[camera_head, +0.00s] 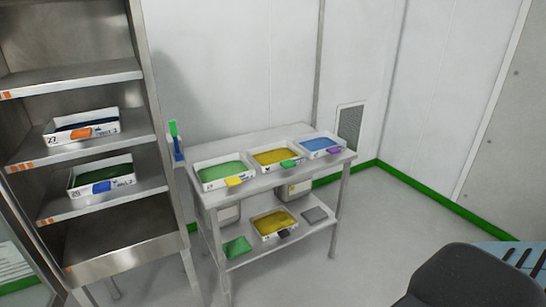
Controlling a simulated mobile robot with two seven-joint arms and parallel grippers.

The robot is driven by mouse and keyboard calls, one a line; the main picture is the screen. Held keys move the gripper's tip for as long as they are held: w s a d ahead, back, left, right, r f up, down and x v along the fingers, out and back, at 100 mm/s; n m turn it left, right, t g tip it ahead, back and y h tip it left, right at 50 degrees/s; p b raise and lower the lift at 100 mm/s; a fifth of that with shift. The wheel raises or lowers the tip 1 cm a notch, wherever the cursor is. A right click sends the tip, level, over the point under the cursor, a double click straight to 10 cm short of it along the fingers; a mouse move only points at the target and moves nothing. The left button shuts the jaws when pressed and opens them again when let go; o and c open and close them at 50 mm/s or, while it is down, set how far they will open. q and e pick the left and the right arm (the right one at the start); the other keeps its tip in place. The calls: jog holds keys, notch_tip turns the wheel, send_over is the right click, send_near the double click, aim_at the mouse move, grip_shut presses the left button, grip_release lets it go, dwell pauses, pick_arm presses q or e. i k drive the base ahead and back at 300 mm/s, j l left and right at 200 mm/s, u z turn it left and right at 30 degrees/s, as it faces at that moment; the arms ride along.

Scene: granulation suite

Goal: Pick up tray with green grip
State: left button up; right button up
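The tray with the green grip (292,162) is the middle one of three white trays on the top of a metal table. It holds yellow material (274,156). Left of it stands a white tray with green material (223,171) and a yellow grip (234,181). Right of it stands a white tray with blue material (320,143) and a purple grip (334,151). All three grips face the front edge of the table. Neither of my grippers shows in the head view.
The table's lower shelf holds a yellow-filled tray (272,222), a green flat item (237,247) and a grey one (314,215). A steel rack (124,244) at left holds trays with orange and blue grips. Floor (375,215) right of the table is clear. A dark rounded shape is at bottom right.

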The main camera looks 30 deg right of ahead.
aim_at(274, 157)
jog(key=i+l+u, duration=0.15)
jog(key=l+u, duration=0.25)
jog(key=l, duration=0.95)
jog(key=k+l+u, duration=0.1)
jog(key=l+u, duration=0.25)
jog(key=l, duration=0.95)
jog(key=i+l+u, duration=0.15)
jog(key=l, duration=0.75)
jog(key=l+u, duration=0.15)
jog(key=l, duration=0.75)
jog(key=i, duration=0.05)
